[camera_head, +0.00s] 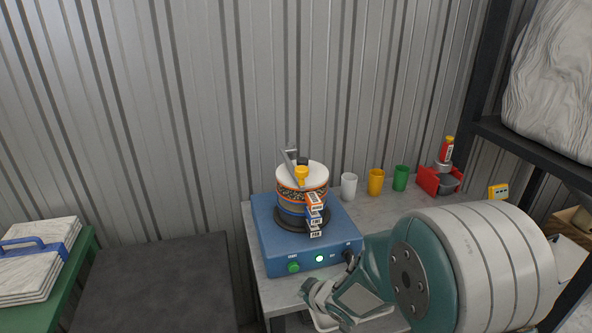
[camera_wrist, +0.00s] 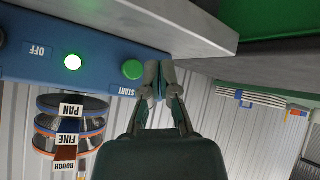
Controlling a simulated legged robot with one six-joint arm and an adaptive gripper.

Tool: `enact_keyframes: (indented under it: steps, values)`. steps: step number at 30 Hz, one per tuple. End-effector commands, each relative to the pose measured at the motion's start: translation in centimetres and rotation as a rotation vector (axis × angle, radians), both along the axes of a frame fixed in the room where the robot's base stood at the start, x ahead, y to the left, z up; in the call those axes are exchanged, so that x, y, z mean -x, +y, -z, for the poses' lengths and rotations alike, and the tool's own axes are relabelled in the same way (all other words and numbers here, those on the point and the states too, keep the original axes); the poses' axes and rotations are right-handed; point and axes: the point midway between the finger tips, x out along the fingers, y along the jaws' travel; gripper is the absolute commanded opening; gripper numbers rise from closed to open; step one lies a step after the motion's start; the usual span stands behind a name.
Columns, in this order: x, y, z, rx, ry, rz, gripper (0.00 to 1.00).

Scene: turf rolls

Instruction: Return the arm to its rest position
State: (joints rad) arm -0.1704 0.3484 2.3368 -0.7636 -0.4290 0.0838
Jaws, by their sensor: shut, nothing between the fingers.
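My arm crosses the lower right of the head view. My gripper (camera_head: 308,286) is low in front of the blue machine (camera_head: 265,232), and its fingers are small and partly unclear there. In the wrist view, which is upside down, my gripper (camera_wrist: 165,70) has its fingertips together and empty. They appear beside the green START button (camera_wrist: 133,69); I cannot tell whether they touch the machine. The button also shows in the head view (camera_head: 293,267). A green light (camera_head: 319,258) glows on the machine's front.
A stack of labelled sieves (camera_head: 300,195) with a white lid stands on the machine. White (camera_head: 349,187), yellow (camera_head: 376,182) and green (camera_head: 400,178) cups stand behind on the grey bench (camera_head: 395,207). A dark shelf frame (camera_head: 487,80) rises at right. A green table (camera_head: 75,275) stands left.

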Motion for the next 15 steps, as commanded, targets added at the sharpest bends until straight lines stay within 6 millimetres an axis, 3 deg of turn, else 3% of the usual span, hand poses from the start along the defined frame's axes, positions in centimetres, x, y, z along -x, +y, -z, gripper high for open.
enact_keyframes:
  steps: [8,15]
  values:
    - [0.9,-6.0,-7.3,0.077,-0.006,0.259,0.0]
    - [5.3,-11.0,-13.3,0.09,0.057,0.511,0.0]
